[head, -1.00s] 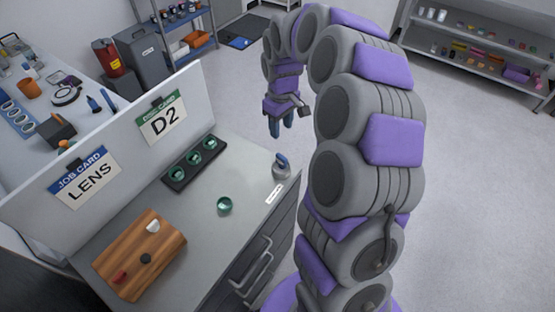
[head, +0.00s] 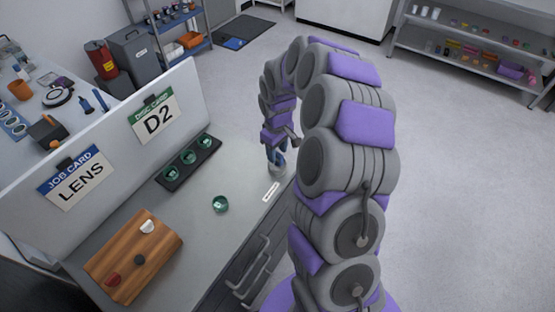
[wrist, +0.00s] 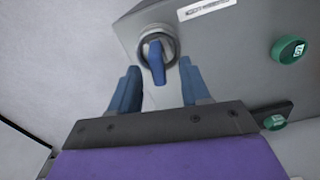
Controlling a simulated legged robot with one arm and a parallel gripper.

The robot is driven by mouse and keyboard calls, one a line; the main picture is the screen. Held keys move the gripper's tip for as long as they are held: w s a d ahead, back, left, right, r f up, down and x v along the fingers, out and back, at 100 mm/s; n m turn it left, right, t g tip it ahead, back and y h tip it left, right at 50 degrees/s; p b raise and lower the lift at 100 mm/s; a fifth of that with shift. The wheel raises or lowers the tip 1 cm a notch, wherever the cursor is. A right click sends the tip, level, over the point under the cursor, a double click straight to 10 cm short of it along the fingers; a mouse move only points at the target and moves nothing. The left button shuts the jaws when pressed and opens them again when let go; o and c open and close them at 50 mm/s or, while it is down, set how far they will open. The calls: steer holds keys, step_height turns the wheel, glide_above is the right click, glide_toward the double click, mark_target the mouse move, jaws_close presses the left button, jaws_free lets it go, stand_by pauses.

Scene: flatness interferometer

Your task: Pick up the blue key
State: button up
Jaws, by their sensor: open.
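The blue key (wrist: 157,62) stands in a round grey holder (wrist: 148,38) near the edge of the grey bench top. In the wrist view it lies ahead of my gripper (wrist: 157,80), roughly centred between the two blue fingertips. The fingers are open and do not visibly touch the key. In the head view my gripper (head: 276,160) is over the bench's right corner, at the holder (head: 277,171), and largely hides the key there.
A green disc (head: 220,204) lies on the bench, and a black rack (head: 165,182) holds several green discs behind it. A wooden board (head: 160,262) with small coloured pieces is at the front left. An upright panel (head: 185,85) with cards borders the bench.

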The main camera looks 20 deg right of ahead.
mark_target(278, 153)
step_height(278, 153, down, 4)
steer(key=shift+w+d+f+b, duration=0.15)
steer(key=shift+f+b, duration=0.05)
steer(key=shift+b, duration=0.2)
steer(key=shift+r, duration=0.1)
jaws_close()
